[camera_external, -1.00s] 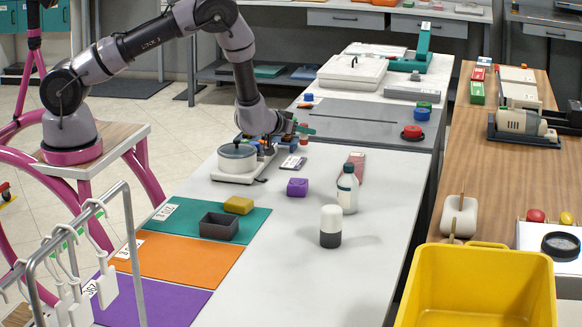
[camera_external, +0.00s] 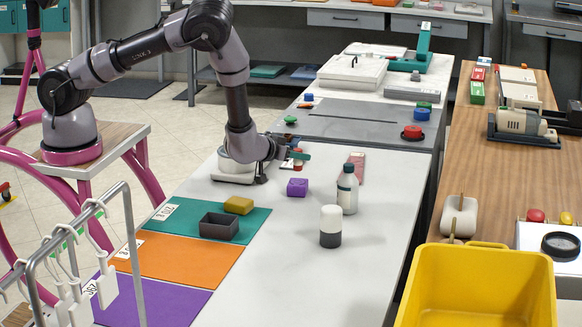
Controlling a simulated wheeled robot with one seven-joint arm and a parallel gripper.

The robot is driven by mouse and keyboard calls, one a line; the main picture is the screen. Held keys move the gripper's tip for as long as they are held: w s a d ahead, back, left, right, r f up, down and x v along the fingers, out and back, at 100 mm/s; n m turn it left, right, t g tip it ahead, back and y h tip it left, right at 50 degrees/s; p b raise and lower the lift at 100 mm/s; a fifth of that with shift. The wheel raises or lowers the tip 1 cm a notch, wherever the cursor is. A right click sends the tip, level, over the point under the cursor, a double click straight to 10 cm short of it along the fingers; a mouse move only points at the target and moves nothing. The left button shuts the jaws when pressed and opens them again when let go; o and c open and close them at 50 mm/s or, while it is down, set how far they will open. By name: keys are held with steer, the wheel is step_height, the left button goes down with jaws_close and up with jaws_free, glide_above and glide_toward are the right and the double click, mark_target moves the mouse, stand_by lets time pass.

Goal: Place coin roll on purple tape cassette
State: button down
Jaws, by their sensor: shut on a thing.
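The purple tape cassette (camera_external: 297,187) is a small purple block lying on the light grey table, clear of my gripper. My gripper (camera_external: 293,156) is behind it in the picture, just above the table, with greenish fingers. It is shut on a small upright reddish piece (camera_external: 298,164), which I take to be the coin roll. The fingers and wrist hide part of this piece. A gap shows between it and the cassette.
A white bottle (camera_external: 347,190), a black-and-white bottle (camera_external: 330,228) and a pinkish box (camera_external: 357,166) stand to the right. A white scale (camera_external: 234,170) is left of my gripper.

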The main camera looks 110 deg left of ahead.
mark_target(295, 166)
steer(key=shift+f, duration=1.65)
steer(key=shift+f, duration=0.15)
steer(key=c, duration=0.6)
jaws_free()
